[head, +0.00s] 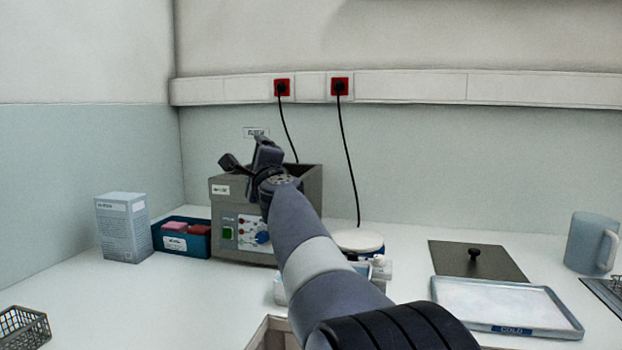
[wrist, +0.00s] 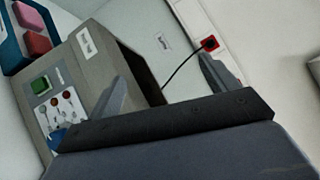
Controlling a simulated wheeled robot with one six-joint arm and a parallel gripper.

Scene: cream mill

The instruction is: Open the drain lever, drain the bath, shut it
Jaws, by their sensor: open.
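The bath is a grey box (head: 228,205) with an open top, at the back left of the counter. Its front panel has a green switch (head: 228,233), small knobs and a blue round part (head: 263,238). In the wrist view the bath (wrist: 95,65) is tilted at the left, with its dark opening partly visible; the water level cannot be seen. I cannot make out a drain lever for certain. My gripper (head: 248,156) is open and empty, in front of and above the bath's top. In the wrist view its fingers (wrist: 168,82) are spread apart.
A blue bin (head: 200,243) with pink and red blocks and a carton (head: 123,228) stand left of the bath. My arm hides some counter. Right are a white-topped device (head: 357,241), a dark lid (head: 460,268), a tray (head: 572,317) and a mug (head: 585,242). A wire basket (head: 22,330) is front left.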

